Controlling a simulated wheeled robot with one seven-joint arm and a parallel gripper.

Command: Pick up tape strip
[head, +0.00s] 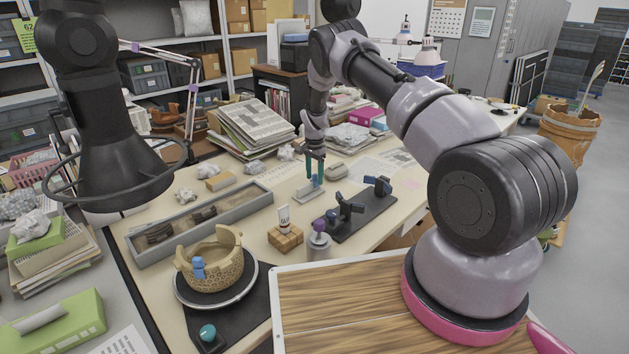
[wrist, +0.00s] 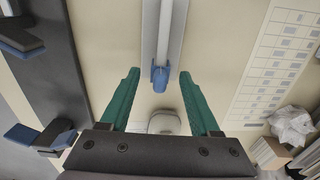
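A small blue tape strip (wrist: 160,78) sits at the end of a pale bar on a narrow grey holder (wrist: 177,30) in the wrist view. In the head view the blue strip (head: 316,180) shows on the holder (head: 306,192), close to the fingertips. My gripper (wrist: 159,73) is open, its teal fingers on either side of the strip with a gap on each side. In the head view my gripper (head: 315,180) points down at the holder. Whether the fingertips are at the strip's height I cannot tell. Another blue strip (head: 198,268) is on the partly rebuilt bowl (head: 226,262).
A dark stand with clamps (head: 362,209) stands right of the holder. A long grey tray (head: 200,222) lies left. A rounded pale object (wrist: 164,122) lies beyond the strip.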

